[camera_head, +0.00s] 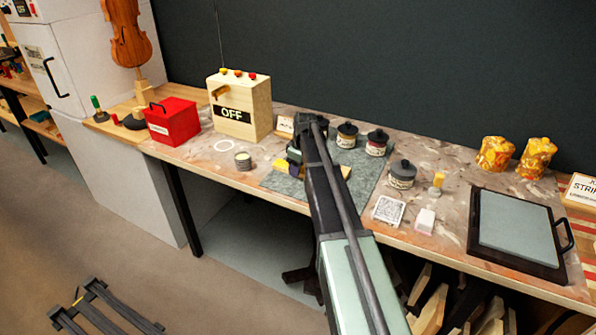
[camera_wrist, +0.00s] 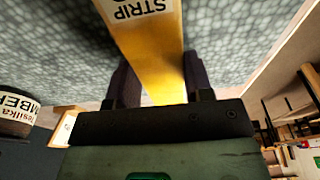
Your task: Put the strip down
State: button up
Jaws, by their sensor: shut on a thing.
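The strip (camera_wrist: 155,55) is a flat yellow-orange bar with a white label reading STRIP. In the wrist view it passes between both dark fingers of my gripper (camera_wrist: 160,85), which is shut on it. In the head view my gripper (camera_head: 294,158) is over the grey mat (camera_head: 285,187) on the bench, and a yellow bit of the strip (camera_head: 281,166) shows beside it. My arm hides much of the rest. The mat's grey textured surface fills the background of the wrist view. I cannot tell whether the strip touches the mat.
Several dark-lidded jars (camera_head: 402,175) stand right of my arm. A wooden OFF box (camera_head: 240,105), a red box (camera_head: 173,122) and a small tin (camera_head: 243,161) are left. A black-framed tray (camera_head: 517,233) and a STRIP sign (camera_head: 583,190) are at right.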

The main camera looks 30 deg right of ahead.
aim_at(303, 170)
jog(key=shift+f, duration=0.2)
jog(key=o, duration=1)
jog(key=shift+c, duration=0.2)
jog(key=shift+r, duration=0.1)
notch_tip(303, 170, up, 12)
jog(key=s+d+p, duration=0.1)
jog(key=s+p, duration=0.1)
jog(key=p, duration=1)
jog(key=s+a+r+m+p, duration=0.1)
jog(key=s+a+m, duration=0.2)
jog(key=s+a, duration=0.8)
jog(key=s+a+r+m+g+h+p, duration=0.1)
jog(key=s+a+m, duration=0.3)
jog(key=s+a, duration=0.8)
jog(key=shift+s, duration=2.75)
